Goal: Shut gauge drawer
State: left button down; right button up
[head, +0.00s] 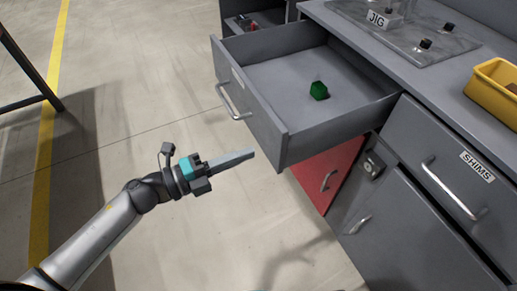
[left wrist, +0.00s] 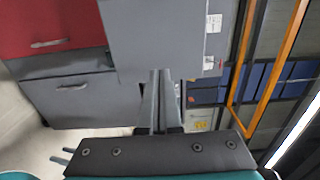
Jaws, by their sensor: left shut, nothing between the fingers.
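The open drawer (head: 257,111) is grey and sticks well out of the grey cabinet in the head view. Its front faces left and carries a metal bar handle (head: 234,101). A green faceted piece (head: 319,91) lies on the drawer floor. A label on the drawer front is too oblique to read. My left gripper (head: 253,154) is shut and empty, just in front of the drawer front near its lower near corner; I cannot tell whether it touches. In the left wrist view its fingers (left wrist: 160,75) are together before a grey panel (left wrist: 160,35). My right gripper is not in view.
A shut drawer labelled SHIMS (head: 452,170) is at the right, with a grey door below. A red door (head: 326,175) is under the open drawer. A yellow bin (head: 492,95) and a JIG plate (head: 405,30) are on the worktop.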

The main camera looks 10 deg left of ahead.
aim_at(272, 144)
pick_arm(q)
jog(key=shift+x, duration=2)
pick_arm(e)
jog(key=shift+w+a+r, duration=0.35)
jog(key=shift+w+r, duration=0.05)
pick_arm(q)
jog(key=shift+d, duration=0.1)
